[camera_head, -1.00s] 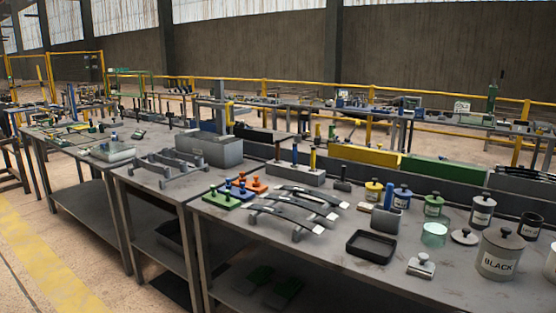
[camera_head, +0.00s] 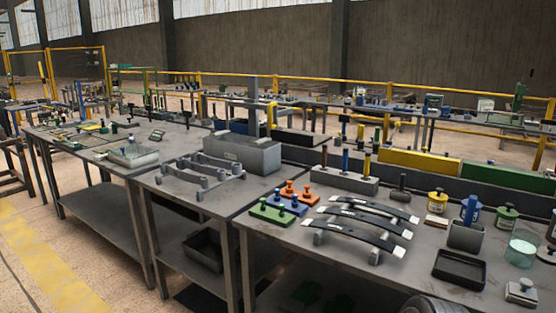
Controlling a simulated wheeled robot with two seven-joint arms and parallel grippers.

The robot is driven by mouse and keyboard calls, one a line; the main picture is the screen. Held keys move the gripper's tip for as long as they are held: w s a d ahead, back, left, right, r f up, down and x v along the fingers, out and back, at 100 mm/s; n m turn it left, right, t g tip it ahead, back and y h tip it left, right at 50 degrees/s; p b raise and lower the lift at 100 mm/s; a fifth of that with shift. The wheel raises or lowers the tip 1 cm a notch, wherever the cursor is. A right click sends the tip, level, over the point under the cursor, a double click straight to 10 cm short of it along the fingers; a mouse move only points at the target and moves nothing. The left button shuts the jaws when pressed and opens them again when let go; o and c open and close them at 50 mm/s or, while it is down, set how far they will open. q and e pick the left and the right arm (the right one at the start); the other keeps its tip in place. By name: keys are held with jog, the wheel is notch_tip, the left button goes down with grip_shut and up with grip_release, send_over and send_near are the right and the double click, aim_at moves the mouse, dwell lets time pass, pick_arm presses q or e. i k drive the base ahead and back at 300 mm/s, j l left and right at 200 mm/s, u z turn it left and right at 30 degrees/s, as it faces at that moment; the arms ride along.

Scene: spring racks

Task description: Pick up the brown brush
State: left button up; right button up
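A grey block (camera_head: 343,183) stands on the near table with three upright handles in it: a brown one (camera_head: 324,159) at the left, a blue one (camera_head: 345,161) in the middle and a yellow one (camera_head: 367,164) at the right. The brown handle looks like the brown brush, but it is too small to be sure. Nothing holds it. Neither of my grippers is in view. A rounded dark grey part, which I cannot identify, shows at the bottom edge.
Curved black leaf springs (camera_head: 358,237) lie on a rack in front of the block. Green, blue and orange pieces (camera_head: 285,206) stand left of them. A black tray (camera_head: 459,271), a grey cup (camera_head: 466,236) and small jars stand to the right. A dark hammer (camera_head: 401,188) stands beside the block.

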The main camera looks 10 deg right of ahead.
aim_at(324, 146)
jog(key=i+j+u, duration=0.15)
jog(key=i+j, duration=0.3)
jog(key=j, duration=0.2)
jog(key=i+j+u, duration=0.1)
jog(key=i+j, duration=0.45)
jog(key=j, duration=0.1)
